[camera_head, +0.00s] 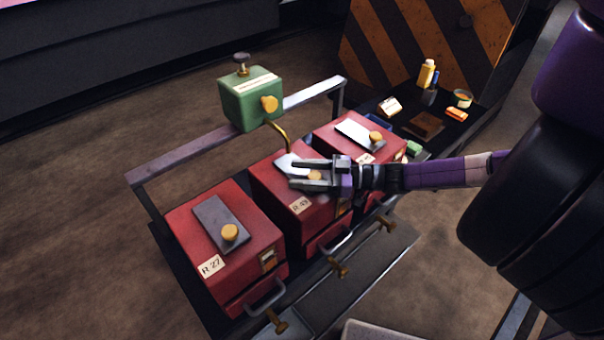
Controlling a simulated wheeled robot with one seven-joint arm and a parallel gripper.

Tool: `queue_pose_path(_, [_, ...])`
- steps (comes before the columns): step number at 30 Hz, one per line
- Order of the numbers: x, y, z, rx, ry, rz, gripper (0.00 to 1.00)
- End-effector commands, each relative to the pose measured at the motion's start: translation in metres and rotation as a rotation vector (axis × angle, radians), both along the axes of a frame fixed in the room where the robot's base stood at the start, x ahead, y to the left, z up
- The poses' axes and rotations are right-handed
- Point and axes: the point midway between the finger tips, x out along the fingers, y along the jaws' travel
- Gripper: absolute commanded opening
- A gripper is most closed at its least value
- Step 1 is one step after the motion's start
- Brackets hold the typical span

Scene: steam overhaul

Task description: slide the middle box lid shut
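The middle box (273,190) is red, labelled R 49, and stands between two similar red boxes. A pale metal lid plate (285,160) with a round yellow knob (314,176) lies on its top. My gripper (293,174) reaches in from the right over this box. Its two fingers lie on either side of the knob, and they partly hide the knob and plate. I cannot tell whether the fingers touch the knob or how far the lid is slid.
The left box (188,236), R 27, has a dark lid with a yellow knob. The right box (337,119) has a pale lid. A green canister (250,98) with a curved brass pipe stands behind, by a metal rail (190,152). Small items lie on a dark tray (394,123).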

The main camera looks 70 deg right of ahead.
Motion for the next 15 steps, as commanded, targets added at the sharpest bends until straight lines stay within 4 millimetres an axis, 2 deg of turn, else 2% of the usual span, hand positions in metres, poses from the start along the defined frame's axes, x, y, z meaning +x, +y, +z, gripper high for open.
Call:
queue_pose_path(5, [-0.007,-0.002,-0.001,-0.001,0.002,-0.001,0.53])
queue_pose_path(15, [-0.057,-0.015,-0.002,-0.001,0.001,-0.003,0.53])
